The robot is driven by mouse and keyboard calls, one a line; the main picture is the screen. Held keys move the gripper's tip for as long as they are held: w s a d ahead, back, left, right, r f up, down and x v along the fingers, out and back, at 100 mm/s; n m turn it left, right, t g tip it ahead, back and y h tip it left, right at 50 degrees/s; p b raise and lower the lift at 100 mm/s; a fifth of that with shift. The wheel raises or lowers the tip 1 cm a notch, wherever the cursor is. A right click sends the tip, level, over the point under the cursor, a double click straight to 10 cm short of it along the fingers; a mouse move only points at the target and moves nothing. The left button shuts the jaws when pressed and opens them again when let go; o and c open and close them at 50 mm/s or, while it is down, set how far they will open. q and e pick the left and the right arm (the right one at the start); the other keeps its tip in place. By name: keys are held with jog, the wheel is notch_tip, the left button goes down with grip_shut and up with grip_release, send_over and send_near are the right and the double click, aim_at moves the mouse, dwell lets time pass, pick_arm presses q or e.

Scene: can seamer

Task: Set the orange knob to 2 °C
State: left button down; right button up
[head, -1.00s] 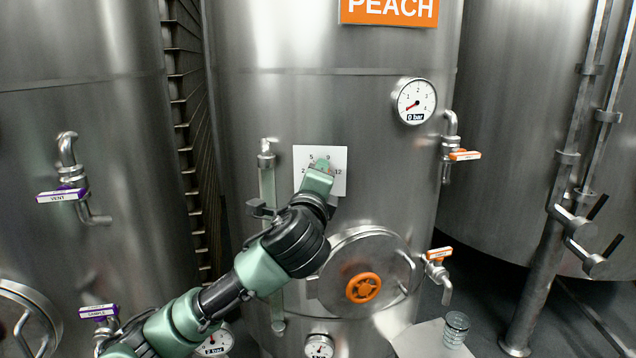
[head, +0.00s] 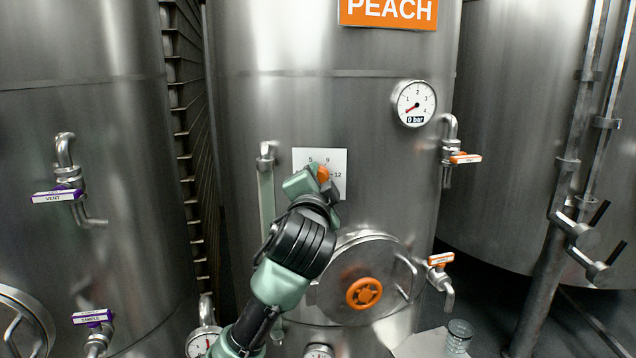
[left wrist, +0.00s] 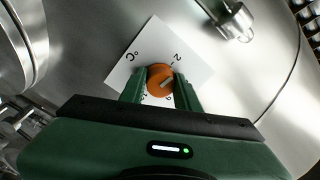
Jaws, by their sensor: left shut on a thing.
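The orange knob (head: 323,174) sits on a white dial plate (head: 338,161) on the front of the PEACH tank. In the head view the plate shows 5, 9 and 12; its left lower part is hidden by my gripper. My left gripper (head: 315,177) is at the knob, coming from the lower left. In the left wrist view its two fingers (left wrist: 161,88) are shut on the orange knob (left wrist: 160,77), one on each side. A pale pointer mark shows on the knob, and the plate (left wrist: 140,58) shows a 2 and °C. I cannot tell the exact setting. My right gripper is not in view.
Right of the plate are a pressure gauge (head: 415,103) and a valve with an orange handle (head: 465,158). Below is a round hatch (head: 345,260) with an orange handwheel (head: 364,293). A vertical sight tube (head: 266,195) stands close left.

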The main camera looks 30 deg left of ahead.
pick_arm(q)
jog(key=shift+f+n, duration=0.2)
jog(key=shift+n, duration=0.5)
jog(key=c, duration=1)
grip_release()
jog(key=shift+r+n, duration=0.1)
jog(key=shift+n, duration=0.2)
jog(key=b+v, duration=0.2)
jog(key=v, duration=0.6)
jog(key=shift+b, duration=0.35)
